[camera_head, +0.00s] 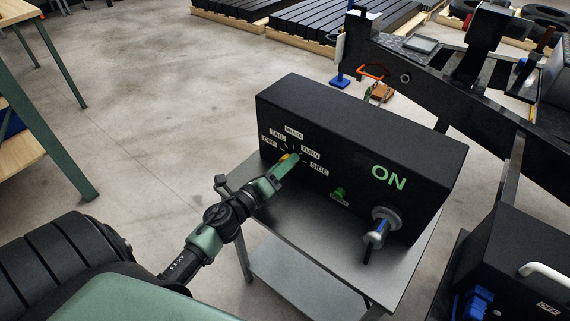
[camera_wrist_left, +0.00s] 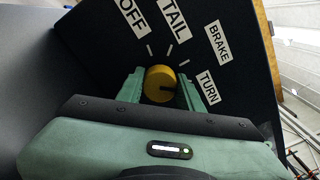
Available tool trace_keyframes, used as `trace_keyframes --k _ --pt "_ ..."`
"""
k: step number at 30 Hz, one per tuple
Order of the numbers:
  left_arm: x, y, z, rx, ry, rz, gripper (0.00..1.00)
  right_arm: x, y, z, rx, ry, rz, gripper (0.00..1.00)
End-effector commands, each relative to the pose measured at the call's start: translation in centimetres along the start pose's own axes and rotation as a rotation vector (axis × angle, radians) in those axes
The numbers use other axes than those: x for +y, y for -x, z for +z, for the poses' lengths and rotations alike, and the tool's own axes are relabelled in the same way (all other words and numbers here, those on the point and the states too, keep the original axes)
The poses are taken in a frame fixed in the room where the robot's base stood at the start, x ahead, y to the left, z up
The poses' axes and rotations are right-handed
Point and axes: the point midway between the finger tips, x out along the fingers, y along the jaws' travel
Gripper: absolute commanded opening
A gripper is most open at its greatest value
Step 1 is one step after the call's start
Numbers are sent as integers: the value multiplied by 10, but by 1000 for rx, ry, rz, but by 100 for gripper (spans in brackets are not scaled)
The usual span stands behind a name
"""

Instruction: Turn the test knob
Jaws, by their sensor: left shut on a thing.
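The black test box (camera_head: 360,135) stands on a grey metal cart. Its yellow knob (camera_head: 287,157) is ringed by the labels OFF, TAIL, BRAKE, TURN and SIDE. My left gripper (camera_head: 284,166) reaches the knob from the front and is shut on it. In the left wrist view the two green fingers sit on either side of the round yellow knob (camera_wrist_left: 159,84). A dark mark on the knob points right, roughly toward the TURN label (camera_wrist_left: 207,87). The SIDE label is not seen in the wrist view. My right gripper is not in view.
Large green ON letters (camera_head: 388,178) show on the box front. A green button (camera_head: 339,192) and a grey socket with a blue-marked plug (camera_head: 378,231) are right of the knob. A black trailer frame (camera_head: 440,78) stands behind, on the right. The cart top (camera_head: 300,229) is bare in front.

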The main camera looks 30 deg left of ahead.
Motion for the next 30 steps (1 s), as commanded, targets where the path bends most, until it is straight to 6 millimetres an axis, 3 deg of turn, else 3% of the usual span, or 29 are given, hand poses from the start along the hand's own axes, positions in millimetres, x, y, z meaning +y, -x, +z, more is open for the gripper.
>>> trace_keyframes --k 6,7,9,20,30 --pt "0 0 -1 2 1 1 0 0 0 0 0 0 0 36" --pt "0 0 -1 2 1 1 39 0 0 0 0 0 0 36" --pt "0 0 -1 2 1 1 58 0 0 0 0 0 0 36" --pt "1 3 -1 1 2 1 58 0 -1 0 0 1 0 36" --pt "2 56 -3 2 1 3 58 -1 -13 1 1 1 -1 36"
